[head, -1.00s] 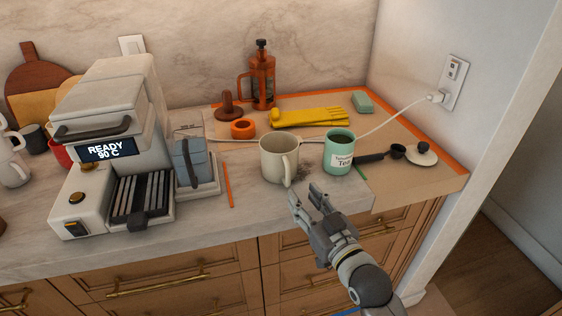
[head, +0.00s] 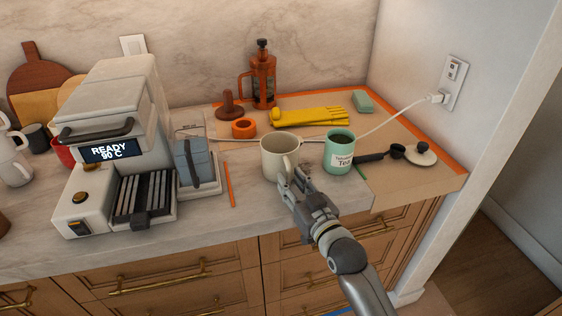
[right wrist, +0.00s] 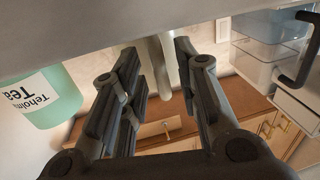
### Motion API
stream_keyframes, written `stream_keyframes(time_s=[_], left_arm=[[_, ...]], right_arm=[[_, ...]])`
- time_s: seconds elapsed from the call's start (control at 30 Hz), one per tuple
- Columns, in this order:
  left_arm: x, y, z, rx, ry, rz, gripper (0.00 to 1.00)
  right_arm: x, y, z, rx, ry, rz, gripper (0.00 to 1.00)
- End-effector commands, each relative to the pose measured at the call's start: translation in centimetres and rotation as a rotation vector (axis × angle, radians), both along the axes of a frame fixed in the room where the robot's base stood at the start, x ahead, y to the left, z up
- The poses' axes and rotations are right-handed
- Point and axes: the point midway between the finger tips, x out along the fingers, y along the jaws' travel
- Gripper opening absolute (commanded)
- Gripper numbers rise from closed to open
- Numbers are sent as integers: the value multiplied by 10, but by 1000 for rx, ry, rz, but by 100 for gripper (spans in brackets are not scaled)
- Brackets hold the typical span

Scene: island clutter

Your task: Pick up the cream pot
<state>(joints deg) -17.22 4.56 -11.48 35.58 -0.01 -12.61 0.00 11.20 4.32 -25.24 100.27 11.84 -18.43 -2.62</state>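The cream pot (head: 277,155) stands upright on the pale stone counter, with its handle toward the front. My right gripper (head: 291,179) is at the handle side of the pot, fingers pointing at it. In the right wrist view, the open fingers (right wrist: 157,72) stand on either side of the pale handle (right wrist: 167,62), with gaps on both sides. Part of the pot's lower front is hidden by the gripper in the head view. My left gripper is not in view.
A green tea tin (head: 339,153) stands close to the right of the pot. A grey-blue clear-lidded container (head: 193,162) and the coffee machine (head: 110,115) are to the left. A white cable (head: 385,122) runs behind. An orange ring (head: 244,128) and yellow gloves (head: 310,116) lie farther back.

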Motion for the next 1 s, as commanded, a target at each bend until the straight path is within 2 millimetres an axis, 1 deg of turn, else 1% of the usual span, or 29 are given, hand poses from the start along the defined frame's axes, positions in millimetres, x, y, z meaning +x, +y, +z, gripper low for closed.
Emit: stream_keyframes(time_s=[0.03,0.17,0.2,0.43,0.47,0.77,0.87,0.97,1.0], left_arm=[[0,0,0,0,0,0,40],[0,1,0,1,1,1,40],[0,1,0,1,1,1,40],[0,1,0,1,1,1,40],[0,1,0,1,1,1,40],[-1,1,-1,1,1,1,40],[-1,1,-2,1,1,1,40],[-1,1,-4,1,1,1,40],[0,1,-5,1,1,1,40]], right_arm=[[0,0,0,0,0,0,19],[0,0,0,0,0,0,2],[0,0,0,0,0,0,0],[0,0,0,0,1,0,0],[0,0,3,3,-5,0,0],[0,0,5,3,-5,0,0],[0,0,11,3,-6,0,0],[0,0,22,4,-9,1,0],[0,0,29,5,-11,1,0]])
